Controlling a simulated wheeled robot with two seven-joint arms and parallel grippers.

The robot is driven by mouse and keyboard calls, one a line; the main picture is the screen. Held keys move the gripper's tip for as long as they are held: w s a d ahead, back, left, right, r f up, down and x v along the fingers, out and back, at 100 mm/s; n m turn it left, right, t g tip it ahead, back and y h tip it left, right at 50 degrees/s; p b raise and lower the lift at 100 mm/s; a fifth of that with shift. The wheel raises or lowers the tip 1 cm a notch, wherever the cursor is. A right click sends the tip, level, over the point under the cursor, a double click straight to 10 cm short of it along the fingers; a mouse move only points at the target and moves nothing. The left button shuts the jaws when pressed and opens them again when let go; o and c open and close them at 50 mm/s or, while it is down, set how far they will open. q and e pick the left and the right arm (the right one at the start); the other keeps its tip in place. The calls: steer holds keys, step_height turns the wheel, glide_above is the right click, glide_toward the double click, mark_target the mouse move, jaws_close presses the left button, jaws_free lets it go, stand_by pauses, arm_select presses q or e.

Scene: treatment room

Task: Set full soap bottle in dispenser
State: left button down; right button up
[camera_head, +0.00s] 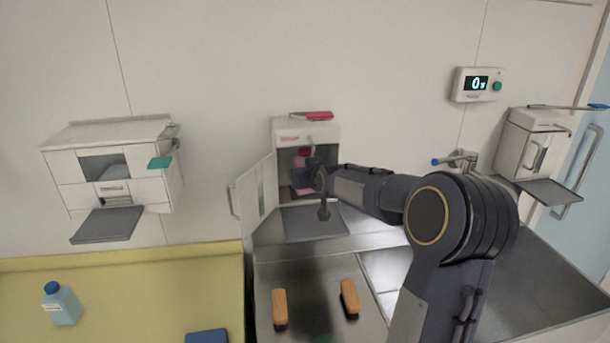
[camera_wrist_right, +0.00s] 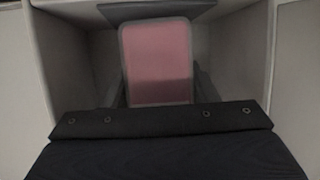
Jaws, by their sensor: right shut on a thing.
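The white dispenser (camera_head: 327,132) hangs on the wall in the middle of the head view. Its door (camera_head: 253,192) stands open to the left. A pink-red bottle (camera_head: 303,153) is inside the open cavity. In the right wrist view the pink bottle (camera_wrist_right: 157,62) is between the cavity's side walls. My right gripper (camera_head: 303,178) reaches into the cavity and is shut on the bottle. The bottle's far end and what it rests on are hidden. My left gripper is out of view.
A grey tray (camera_head: 313,223) juts below the dispenser. Two wooden brushes (camera_head: 279,307) (camera_head: 349,298) lie on the steel counter. A blue-capped bottle (camera_head: 63,304) stands on the yellow counter. A white paper dispenser (camera_head: 110,165) hangs at left, another dispenser (camera_head: 513,143) at right.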

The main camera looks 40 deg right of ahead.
stand_by(0.9)
steer(key=o, duration=1.3)
steer(key=shift+o, duration=0.2)
steer(key=shift+f, duration=0.1)
steer(key=shift+s+a+b, duration=0.1)
steer(key=shift+s+b, duration=0.15)
steer(key=shift+b, duration=0.1)
steer(key=v, duration=0.4)
steer(key=p+v, duration=0.1)
steer(key=v, duration=0.1)
steer(key=shift+s+a+r, duration=0.1)
steer(key=shift+s+r, duration=0.05)
steer(key=shift+r, duration=0.2)
steer(key=shift+s+a, duration=0.1)
steer(key=shift+s, duration=0.35)
